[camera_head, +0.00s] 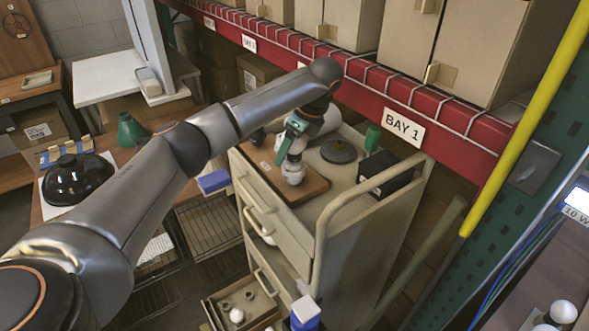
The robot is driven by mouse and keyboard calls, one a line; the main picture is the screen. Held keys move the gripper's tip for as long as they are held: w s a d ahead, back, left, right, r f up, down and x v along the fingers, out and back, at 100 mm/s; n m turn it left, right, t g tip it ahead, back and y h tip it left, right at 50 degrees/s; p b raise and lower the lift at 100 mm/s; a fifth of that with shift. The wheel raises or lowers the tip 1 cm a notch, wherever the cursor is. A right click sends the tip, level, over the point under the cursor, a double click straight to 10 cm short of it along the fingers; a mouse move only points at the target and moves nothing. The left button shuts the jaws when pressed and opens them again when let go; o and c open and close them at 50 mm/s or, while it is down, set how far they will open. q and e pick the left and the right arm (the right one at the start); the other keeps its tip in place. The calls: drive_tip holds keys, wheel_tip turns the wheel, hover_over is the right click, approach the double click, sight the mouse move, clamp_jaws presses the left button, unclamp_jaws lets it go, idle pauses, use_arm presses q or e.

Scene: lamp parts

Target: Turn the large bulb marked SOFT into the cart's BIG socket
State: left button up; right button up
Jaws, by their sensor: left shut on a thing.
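My left gripper (292,150) reaches over the cart (340,215) from the left, with its teal fingers pointing down. It is shut on a white bulb (293,174), which sits low over the brown board (312,189) on the cart top. I cannot read any marking on the bulb. The BIG socket is not visible as such; the bulb and gripper may cover it. I cannot tell whether the bulb touches a socket. My right gripper is not in view.
The red BAY 1 shelf beam (440,112) runs close behind. An open drawer (262,311) holds small parts. White bulbs (563,312) lie at lower right.

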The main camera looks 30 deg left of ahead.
use_arm(q)
drive_tip(key=shift+a+r, duration=0.1)
drive_tip(key=m, duration=0.2)
drive_tip(key=m+t, duration=0.1)
drive_tip(key=m, duration=0.1)
drive_tip(key=m+t, duration=0.1)
drive_tip(key=m, duration=0.1)
drive_tip(key=shift+w, duration=0.4)
drive_tip(key=shift+m+t, duration=0.4)
drive_tip(key=shift+w, duration=0.1)
drive_tip(key=m, duration=0.2)
drive_tip(key=m+t+h, duration=0.1)
drive_tip(key=shift+w+d+m, duration=0.15)
drive_tip(key=shift+d+m, duration=0.05)
drive_tip(key=shift+m, duration=0.2)
drive_tip(key=m, duration=0.1)
drive_tip(key=m+h, duration=0.1)
drive_tip(key=m, duration=0.1)
drive_tip(key=shift+w+d+t, duration=0.15)
drive_tip(key=shift+d+t, duration=0.1)
drive_tip(key=shift+t, duration=0.15)
drive_tip(key=shift+m+h, duration=0.3)
drive_tip(key=o, duration=1.1)
drive_tip(key=shift+d+f, duration=0.1)
drive_tip(key=shift+f, duration=0.1)
